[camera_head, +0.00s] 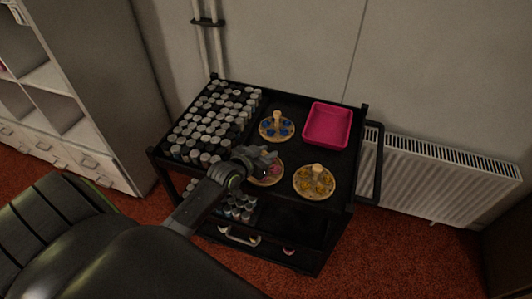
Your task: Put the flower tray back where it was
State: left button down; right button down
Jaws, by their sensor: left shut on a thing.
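Three round wooden trays with flower pieces are on the top shelf of a black cart. One has pink-red flowers (265,182), one blue flowers (265,133) and one yellow flowers (302,191). The blue and yellow trays each show a wooden knob in the middle. My left gripper (266,158) is shut over the middle of the pink-red tray, on its knob, which is hidden behind the fingers. Whether this tray touches the shelf is hard to tell. My right gripper is out of view.
The black cart (341,161) has many small grey-capped jars (208,122) on its left half and a pink square bin (327,124) at the back right. More jars stand on the lower shelf. A white radiator (440,178) is right of the cart.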

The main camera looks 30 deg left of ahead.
pick_arm(q)
jog(key=c, duration=1.2)
grip_release()
jog(key=shift+f, duration=0.1)
jog(key=shift+o, duration=0.2)
jog(key=shift+s+r, duration=0.1)
jog(key=shift+r, duration=0.1)
jog(key=v, duration=1.2)
jog(key=shift+f, duration=0.1)
